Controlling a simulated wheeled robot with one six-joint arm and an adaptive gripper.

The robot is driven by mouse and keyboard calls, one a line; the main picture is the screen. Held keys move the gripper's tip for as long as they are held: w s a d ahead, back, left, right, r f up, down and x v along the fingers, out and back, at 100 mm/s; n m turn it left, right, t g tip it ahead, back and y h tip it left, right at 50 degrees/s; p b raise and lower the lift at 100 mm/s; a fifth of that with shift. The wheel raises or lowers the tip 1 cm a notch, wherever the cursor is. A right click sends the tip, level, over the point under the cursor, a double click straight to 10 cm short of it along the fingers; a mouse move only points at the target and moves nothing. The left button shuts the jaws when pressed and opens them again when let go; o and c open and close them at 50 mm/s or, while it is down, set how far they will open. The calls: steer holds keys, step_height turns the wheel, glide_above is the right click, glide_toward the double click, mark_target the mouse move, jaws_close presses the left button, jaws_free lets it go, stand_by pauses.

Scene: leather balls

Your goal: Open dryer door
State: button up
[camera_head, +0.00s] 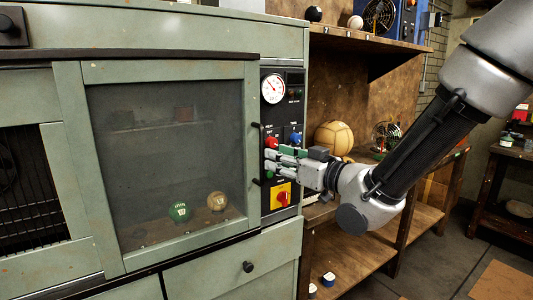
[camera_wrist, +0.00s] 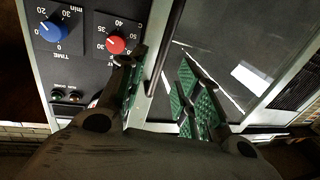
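The dryer door (camera_head: 247,95) is a green-framed window panel and looks closed. Its dark vertical handle (camera_head: 256,150) is on the door's right edge. In the wrist view, the handle is a thin dark bar (camera_wrist: 166,48) that appears between the two fingers. My gripper (camera_head: 275,160) is in front of the control panel, just right of the handle. In the wrist view, my gripper (camera_wrist: 160,72) is open, with green pads showing on the right finger. I cannot tell whether a finger touches the handle.
The control panel (camera_head: 281,220) beside the door has a gauge (camera_head: 273,88), a red knob (camera_wrist: 116,44), a blue knob (camera_wrist: 53,29) and a yellow-and-red switch (camera_head: 281,196). Wooden shelves (camera_head: 372,44) with balls stand to the right. A lower drawer (camera_head: 215,275) is below the door.

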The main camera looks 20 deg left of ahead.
glide_above(262, 180)
steer(key=shift+w+a, duration=0.1)
steer(key=shift+w, duration=0.25)
steer(key=shift+c, duration=0.4)
jaws_close()
